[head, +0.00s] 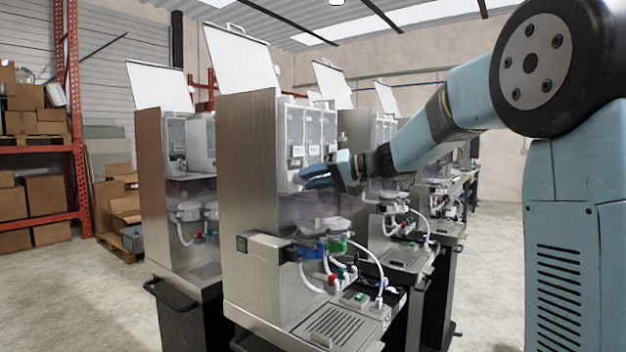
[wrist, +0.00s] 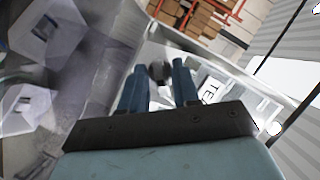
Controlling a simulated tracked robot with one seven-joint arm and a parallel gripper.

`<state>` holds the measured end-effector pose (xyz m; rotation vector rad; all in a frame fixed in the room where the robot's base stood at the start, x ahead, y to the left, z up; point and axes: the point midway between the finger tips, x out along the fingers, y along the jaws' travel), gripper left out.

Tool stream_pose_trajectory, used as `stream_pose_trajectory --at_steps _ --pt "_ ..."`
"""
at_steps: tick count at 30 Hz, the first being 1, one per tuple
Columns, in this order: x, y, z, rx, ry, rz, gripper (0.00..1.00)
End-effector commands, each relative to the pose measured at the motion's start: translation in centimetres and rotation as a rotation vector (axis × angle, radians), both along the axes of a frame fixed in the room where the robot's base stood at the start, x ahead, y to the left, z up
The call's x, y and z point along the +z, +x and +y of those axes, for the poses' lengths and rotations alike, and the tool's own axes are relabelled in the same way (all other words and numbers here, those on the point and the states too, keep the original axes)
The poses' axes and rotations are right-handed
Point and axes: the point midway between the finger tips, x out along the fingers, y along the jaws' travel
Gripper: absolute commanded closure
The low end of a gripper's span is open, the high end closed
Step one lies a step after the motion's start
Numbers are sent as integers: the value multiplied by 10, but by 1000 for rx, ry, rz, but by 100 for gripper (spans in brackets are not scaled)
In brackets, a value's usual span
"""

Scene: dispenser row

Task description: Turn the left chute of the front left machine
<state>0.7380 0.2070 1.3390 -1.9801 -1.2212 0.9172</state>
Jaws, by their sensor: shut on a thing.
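The front left machine (head: 250,150) is a tall steel dispenser with its white lid raised. Clear canisters (head: 312,125) with white labels stand side by side in its upper part. My gripper (head: 312,176) reaches in from the right, just below the canisters. In the wrist view, the two blue fingers (wrist: 158,85) stand on either side of a dark grey rounded piece (wrist: 158,70), which looks like the left chute. The gripper is shut on it. In the head view my fingers and the machine's side hide the chute, so its turn angle cannot be told.
Mixing bowls with blue and green parts (head: 325,247) and hoses sit below my gripper. Another machine (head: 170,190) stands to the left, and more stand in a row behind. Cardboard boxes (head: 45,200) fill an orange rack at far left. Bare floor lies at front left.

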Motion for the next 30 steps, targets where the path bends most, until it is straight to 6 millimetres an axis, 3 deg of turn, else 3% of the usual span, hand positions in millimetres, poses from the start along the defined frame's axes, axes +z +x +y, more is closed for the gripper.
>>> stream_pose_trajectory --at_steps 12,30 --pt "-4 1 -1 -2 162 211 100" --pt "-5 1 -1 -1 206 268 100"
